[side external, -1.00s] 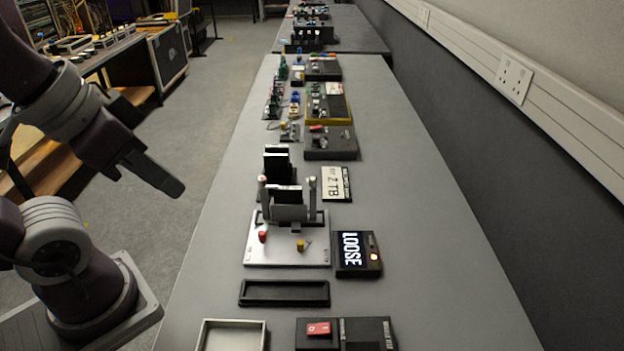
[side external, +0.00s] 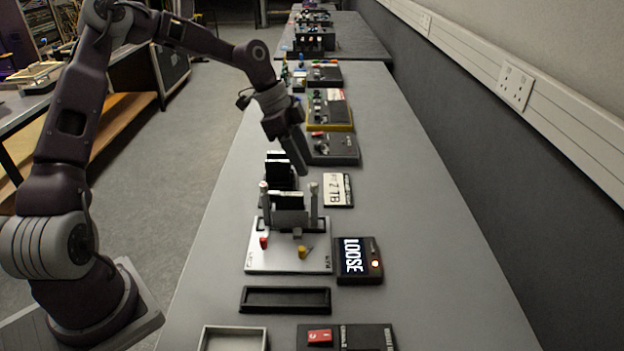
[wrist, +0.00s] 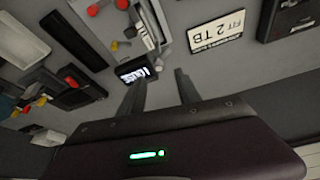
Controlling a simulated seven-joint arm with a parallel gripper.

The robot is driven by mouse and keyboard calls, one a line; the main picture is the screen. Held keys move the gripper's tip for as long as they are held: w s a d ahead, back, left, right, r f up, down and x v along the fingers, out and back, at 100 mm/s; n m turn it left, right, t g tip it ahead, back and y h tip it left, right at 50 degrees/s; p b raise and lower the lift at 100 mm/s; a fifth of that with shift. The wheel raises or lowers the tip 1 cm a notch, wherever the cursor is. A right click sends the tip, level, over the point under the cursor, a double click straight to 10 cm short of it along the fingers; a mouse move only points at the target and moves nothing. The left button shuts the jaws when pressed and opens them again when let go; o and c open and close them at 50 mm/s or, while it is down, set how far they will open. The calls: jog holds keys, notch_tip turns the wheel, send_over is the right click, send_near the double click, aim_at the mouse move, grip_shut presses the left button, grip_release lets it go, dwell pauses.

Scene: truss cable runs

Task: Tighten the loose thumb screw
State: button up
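A silver plate (side external: 262,262) on the bench carries a red thumb screw (side external: 264,242) at its left and a brass-yellow one (side external: 303,252) at its right. A drive bracket (side external: 290,216) with dark upright modules stands at the plate's back. A small display (side external: 360,258) beside the plate reads LOOSE, with an orange light lit; it also shows in the wrist view (wrist: 138,71). I cannot tell by eye which screw is loose. My gripper (side external: 303,171) hangs above and behind the bracket, clear of both screws. In the wrist view, its two fingers (wrist: 160,84) are apart and empty.
A black tray (side external: 285,310), a grey tray (side external: 206,341) and a red-switched black box (side external: 360,338) lie nearer the camera. A FIT 2 TB card (side external: 338,190) lies right of the bracket. Dark boxes (side external: 338,158) stand behind. The bench's right side is clear.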

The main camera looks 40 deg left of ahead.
aim_at(314, 184)
jog(key=x, duration=0.6)
jog(key=shift+f, duration=0.1)
grip_shut()
